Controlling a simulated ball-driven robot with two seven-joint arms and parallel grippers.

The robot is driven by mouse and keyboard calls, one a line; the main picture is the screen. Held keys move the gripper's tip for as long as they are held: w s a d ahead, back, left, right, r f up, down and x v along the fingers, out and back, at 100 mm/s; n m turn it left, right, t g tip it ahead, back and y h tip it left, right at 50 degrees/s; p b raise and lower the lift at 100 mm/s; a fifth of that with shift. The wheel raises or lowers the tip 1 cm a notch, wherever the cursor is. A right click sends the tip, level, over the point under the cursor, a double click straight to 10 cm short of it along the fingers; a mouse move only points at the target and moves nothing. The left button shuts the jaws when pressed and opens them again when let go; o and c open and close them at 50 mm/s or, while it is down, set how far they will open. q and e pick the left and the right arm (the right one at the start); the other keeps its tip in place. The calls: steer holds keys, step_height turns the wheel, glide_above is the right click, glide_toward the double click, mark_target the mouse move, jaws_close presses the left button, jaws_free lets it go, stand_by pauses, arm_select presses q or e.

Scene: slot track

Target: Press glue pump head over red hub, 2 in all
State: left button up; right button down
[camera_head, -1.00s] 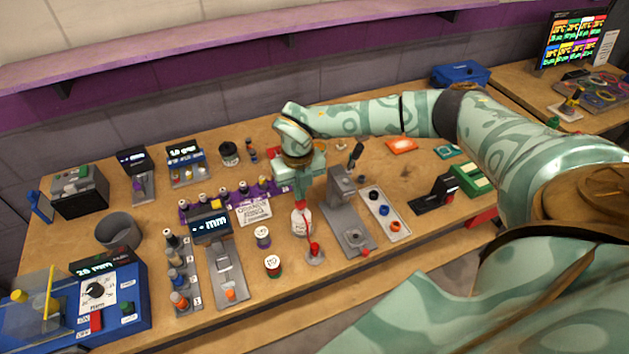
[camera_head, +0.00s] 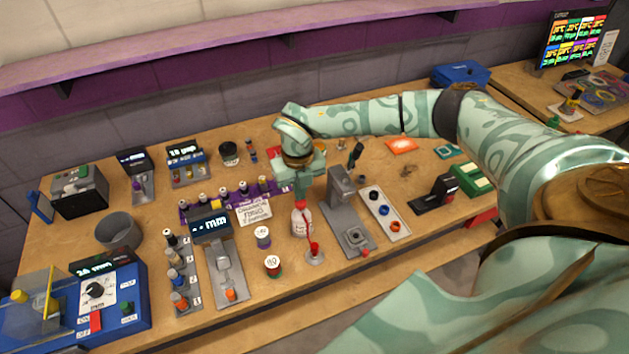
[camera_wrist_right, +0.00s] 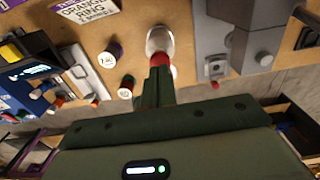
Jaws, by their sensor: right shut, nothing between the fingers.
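The glue bottle (camera_head: 299,223) is white with a red pump head (camera_head: 301,204) and a red spout that reaches down toward the front. The red hub (camera_head: 314,247) stands on a small grey base in front of the bottle, under the spout's end. My right gripper (camera_head: 302,196) is shut and empty, its fingertips pointing down at the top of the pump head. In the right wrist view the shut fingers (camera_wrist_right: 157,75) overlap the red head (camera_wrist_right: 160,58); whether they touch it is hard to tell. My left gripper is not in view.
A grey press-like device (camera_head: 345,205) stands close to the right of the bottle. Two small labelled jars, one of them here (camera_head: 263,237), stand to its left. A printed card (camera_head: 254,210) and a purple rack (camera_head: 228,200) lie behind left. Bare table lies toward the front edge.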

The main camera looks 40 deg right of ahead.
steer(key=shift+f, duration=0.2)
stand_by(0.3)
steer(key=shift+f+b, duration=0.75)
steer(key=shift+f, duration=0.55)
steer(key=shift+r, duration=0.1)
steer(key=shift+r+p, duration=1.35)
steer(key=shift+r, duration=0.05)
steer(key=shift+f, duration=0.25)
